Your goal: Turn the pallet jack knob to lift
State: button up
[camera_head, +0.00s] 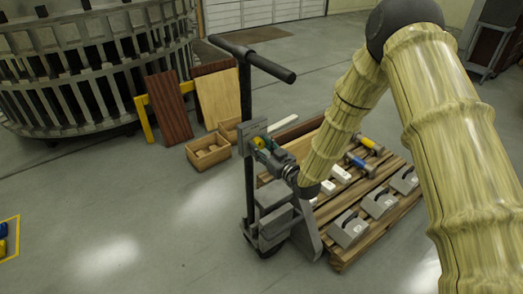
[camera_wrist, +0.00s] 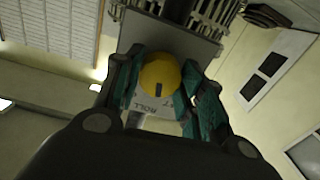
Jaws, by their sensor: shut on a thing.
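The pallet jack (camera_head: 275,215) stands upright with a black T-handle (camera_head: 252,58) at its top. A grey plate (camera_head: 252,135) is fixed on its column, and a yellow knob (camera_head: 259,142) sits on that plate. My gripper (camera_head: 264,146) reaches the knob from the right and is shut on it. In the wrist view the round yellow knob (camera_wrist: 160,79) with a dark slot mark lies between the teal fingers of my gripper (camera_wrist: 162,85). The grey plate (camera_wrist: 165,38) shows behind it.
A wooden pallet (camera_head: 345,262) with grey blocks and small cylinders lies right of the jack. A wooden box (camera_head: 208,152), leaning boards (camera_head: 168,107) and a large slatted round structure (camera_head: 80,70) are at the left and back.

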jog(key=n+b, duration=0.3)
jog(key=n, duration=0.2)
jog(key=shift+f+b, duration=0.15)
jog(key=shift+b, duration=0.15)
jog(key=shift+n+b, duration=0.7)
jog(key=shift+n, duration=0.5)
jog(key=o, duration=1)
jog(key=shift+s+d, duration=0.1)
jog(key=v, duration=1.1)
jog(key=shift+s+d+r, duration=0.2)
jog(key=shift+s, duration=0.15)
